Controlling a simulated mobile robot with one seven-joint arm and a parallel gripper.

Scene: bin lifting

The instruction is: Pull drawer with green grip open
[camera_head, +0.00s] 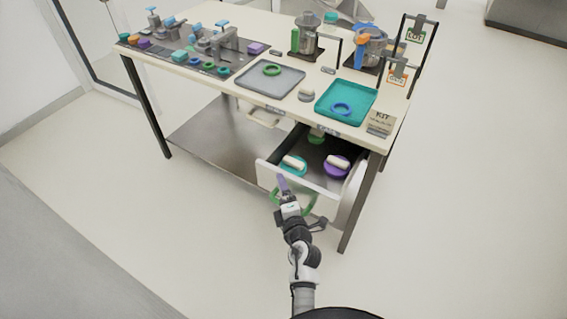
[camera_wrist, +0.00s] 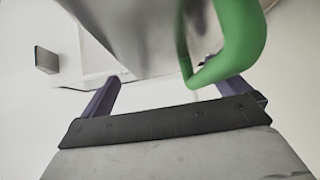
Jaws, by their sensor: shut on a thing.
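The drawer (camera_head: 316,181) with the green grip stands pulled out from under the right part of the table, its inside showing. The green grip (camera_head: 307,204) is a loop on its white front. My gripper (camera_head: 283,184) is at the drawer front and shut on the green grip, its purple fingers partly hiding it. In the wrist view the green grip (camera_wrist: 232,42) is close up beside the right finger, and the fingers stand well apart. Their exact contact is hard to see. Inside the drawer are a teal round piece (camera_head: 293,165) and a purple one (camera_head: 337,166), each with a pale bar.
The table (camera_head: 205,83) carries a grey tray (camera_head: 284,83), a teal tray (camera_head: 331,112) and several fixtures. A second drawer with a pale grip (camera_head: 263,120) is left of the open one. A table leg (camera_head: 350,215) stands at the right. The floor in front is clear.

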